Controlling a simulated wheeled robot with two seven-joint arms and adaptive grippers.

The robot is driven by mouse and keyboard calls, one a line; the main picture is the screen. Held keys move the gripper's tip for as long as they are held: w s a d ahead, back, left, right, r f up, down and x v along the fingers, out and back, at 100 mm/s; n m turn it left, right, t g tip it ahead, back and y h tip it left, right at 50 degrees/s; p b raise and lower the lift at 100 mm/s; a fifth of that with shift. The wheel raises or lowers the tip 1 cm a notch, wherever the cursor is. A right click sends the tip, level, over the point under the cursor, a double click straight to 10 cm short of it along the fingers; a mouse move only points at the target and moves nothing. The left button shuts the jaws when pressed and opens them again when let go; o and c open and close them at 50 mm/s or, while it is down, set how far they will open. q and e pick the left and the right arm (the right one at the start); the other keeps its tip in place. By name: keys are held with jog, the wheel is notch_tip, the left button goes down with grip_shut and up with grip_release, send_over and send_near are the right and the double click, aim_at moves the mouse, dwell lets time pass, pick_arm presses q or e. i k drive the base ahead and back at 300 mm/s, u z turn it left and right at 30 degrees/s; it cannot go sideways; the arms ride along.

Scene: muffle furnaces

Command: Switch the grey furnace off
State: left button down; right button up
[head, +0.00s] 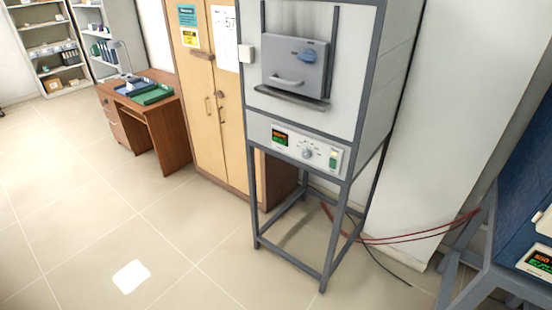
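The grey furnace (355,75) stands on a dark grey frame right of the middle in the head view. Its door (296,68), with a light handle and a blue part, looks closed. Below the door is a control panel with a lit red and green display (280,137), a round knob (307,154) and a green rocker switch (333,160). The switch is too small to tell its position exactly. Neither of my grippers is in view.
A blue furnace (525,185) on a grey stand is at the right edge. Red hoses (420,235) and a dark cable run low between the furnaces. A wooden cabinet (222,100) and a desk (160,118) stand left.

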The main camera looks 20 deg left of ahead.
aim_at(332, 162)
jog(key=u, duration=1.25)
jog(key=i, duration=1.55)
jog(key=z, duration=2.55)
